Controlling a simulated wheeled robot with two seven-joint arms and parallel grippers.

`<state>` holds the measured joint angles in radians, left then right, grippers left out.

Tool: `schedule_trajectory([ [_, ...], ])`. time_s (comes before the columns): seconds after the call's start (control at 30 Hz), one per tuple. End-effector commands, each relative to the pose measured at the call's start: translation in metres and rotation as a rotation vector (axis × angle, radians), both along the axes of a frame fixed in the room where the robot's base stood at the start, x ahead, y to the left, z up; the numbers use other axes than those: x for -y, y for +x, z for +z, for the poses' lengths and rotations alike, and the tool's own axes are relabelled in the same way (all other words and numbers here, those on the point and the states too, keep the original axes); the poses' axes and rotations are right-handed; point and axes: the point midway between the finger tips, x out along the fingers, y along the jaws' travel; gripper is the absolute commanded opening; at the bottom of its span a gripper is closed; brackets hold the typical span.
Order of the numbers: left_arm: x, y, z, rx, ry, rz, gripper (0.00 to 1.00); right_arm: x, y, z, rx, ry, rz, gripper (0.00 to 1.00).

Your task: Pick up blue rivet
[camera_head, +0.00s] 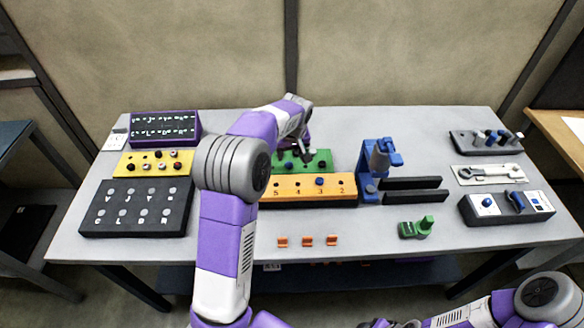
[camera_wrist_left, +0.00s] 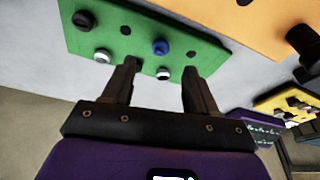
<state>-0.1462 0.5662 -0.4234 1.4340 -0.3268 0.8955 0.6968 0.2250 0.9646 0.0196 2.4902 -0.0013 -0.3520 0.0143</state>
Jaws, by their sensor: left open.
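A blue rivet (camera_wrist_left: 160,47) stands in the green board (camera_wrist_left: 140,45) in the left wrist view, beyond the fingertips and between their lines. The green board also shows in the head view (camera_head: 322,160), partly hidden by my left arm. My left gripper (camera_wrist_left: 160,73) is open and empty at the board's edge; in the head view it (camera_head: 306,150) is over the board. A white rivet (camera_wrist_left: 163,73) is between the fingertips in the picture, near the blue one. Another blue rivet (camera_head: 319,181) stands in the orange block (camera_head: 340,190). My right arm shows at the bottom right, its gripper out of sight.
A blue clamp-like tool (camera_head: 375,170) stands right of the orange block. Several orange clips (camera_head: 307,241) lie in front. Open table lies at front left.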

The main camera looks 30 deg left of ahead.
Motion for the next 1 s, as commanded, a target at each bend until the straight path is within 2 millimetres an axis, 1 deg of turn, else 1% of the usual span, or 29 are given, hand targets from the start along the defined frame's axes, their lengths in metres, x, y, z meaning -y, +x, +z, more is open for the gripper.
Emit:
schedule_trajectory([
  [0.1,-0.003,0.003,-0.013,0.000,0.000,0.000,0.58,0.000,0.000,-0.003,-0.001,0.000,0.000,0.57],
  [0.27,-0.005,0.006,-0.025,0.000,0.000,0.000,0.58,0.000,0.000,-0.005,-0.001,0.000,0.000,0.57],
  [0.53,-0.012,0.014,-0.063,-0.001,0.000,0.000,0.58,0.000,0.000,-0.014,0.000,0.000,0.000,0.57],
  [0.63,-0.013,0.016,-0.068,0.001,0.000,0.001,0.58,0.000,0.000,-0.014,0.000,0.000,0.000,0.57],
  [0.8,-0.013,0.016,-0.067,0.002,0.000,0.001,0.58,0.000,0.000,-0.014,0.000,0.000,0.000,0.57],
  [0.97,-0.013,0.016,-0.067,0.001,0.000,0.000,0.33,0.000,0.000,-0.014,0.000,0.000,0.000,0.57],
  [1.0,-0.013,0.016,-0.067,0.001,0.000,0.000,0.27,0.000,0.000,-0.014,0.000,0.000,0.000,0.57],
])
